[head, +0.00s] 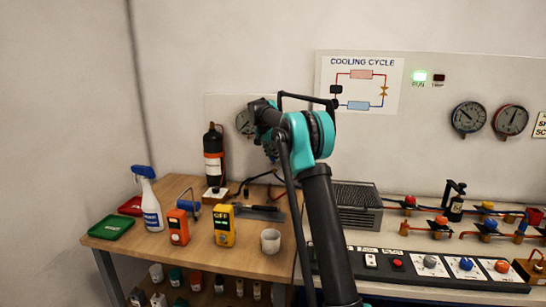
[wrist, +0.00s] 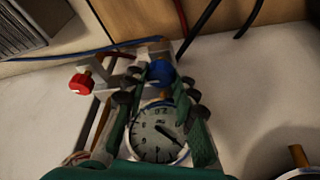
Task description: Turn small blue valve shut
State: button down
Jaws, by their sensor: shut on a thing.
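The small blue valve knob (wrist: 160,71) shows in the wrist view, at the top of a round white-faced gauge (wrist: 158,133). My gripper (wrist: 162,82) has its teal fingers on both sides of the blue knob and is shut on it. The fingers hide the knob's sides and parts of the gauge rim. The gauge has a dark needle pointing to the lower right.
A red knob (wrist: 80,84) sits close to the left of my fingers in the wrist view. A second gauge edge (wrist: 300,174) is at lower right.

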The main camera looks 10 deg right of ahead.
dwell(0.4)
jog(key=c, duration=1.5)
grip_release()
jog(key=v, duration=1.2)
